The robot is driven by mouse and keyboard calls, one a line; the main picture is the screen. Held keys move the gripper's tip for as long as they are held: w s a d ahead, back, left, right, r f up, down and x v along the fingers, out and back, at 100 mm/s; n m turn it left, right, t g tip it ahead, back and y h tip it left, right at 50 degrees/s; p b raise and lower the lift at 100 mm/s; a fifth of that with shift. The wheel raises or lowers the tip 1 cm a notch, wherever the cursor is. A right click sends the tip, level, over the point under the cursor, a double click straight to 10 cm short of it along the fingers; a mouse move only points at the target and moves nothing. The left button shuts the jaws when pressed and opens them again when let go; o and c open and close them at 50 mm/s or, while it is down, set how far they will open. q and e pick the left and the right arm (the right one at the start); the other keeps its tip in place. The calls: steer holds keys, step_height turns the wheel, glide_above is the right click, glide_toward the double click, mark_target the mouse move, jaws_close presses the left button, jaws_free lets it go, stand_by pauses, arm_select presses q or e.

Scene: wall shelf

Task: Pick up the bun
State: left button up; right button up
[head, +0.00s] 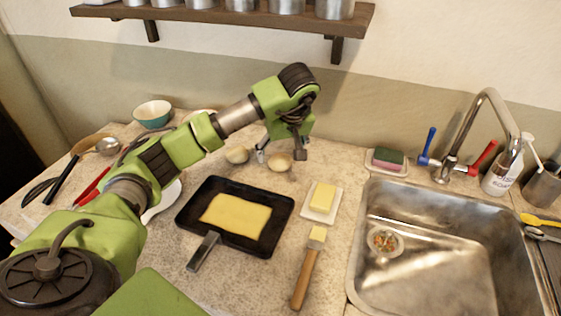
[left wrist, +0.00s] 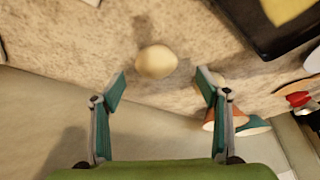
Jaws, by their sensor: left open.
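Two pale round buns lie on the counter behind the black pan. The right bun (head: 279,162) shows between the fingertips of my left gripper (head: 281,154) in the head view; the left bun (head: 236,155) lies just to its left. In the left wrist view my left gripper (left wrist: 162,82) is open with nothing in it. One bun (left wrist: 156,61) shows there just beyond the gap between the fingertips, apart from both fingers. A part of a second round thing shows behind the right finger. My right gripper is out of view.
A black pan (head: 188,210) holding a yellow slab (head: 236,214) lies in front of the buns. A butter dish (head: 319,215), a wooden-handled brush (head: 305,276) and a sink (head: 440,265) are to the right. A teal bowl (head: 152,114) stands at the left. The shelf (head: 225,17) hangs above.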

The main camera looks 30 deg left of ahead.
mark_target(281, 159)
arm_select(q)
steer(key=shift+f, duration=0.2)
steer(key=shift+w+a+f+p, duration=0.1)
steer(key=shift+w+f+p, duration=0.1)
steer(key=shift+f+p, duration=0.15)
steer(key=x, duration=0.4)
steer(key=shift+w+p, duration=0.25)
steer(key=shift+p, duration=0.15)
steer(key=shift+c, duration=1.4)
steer(key=c, duration=0.9)
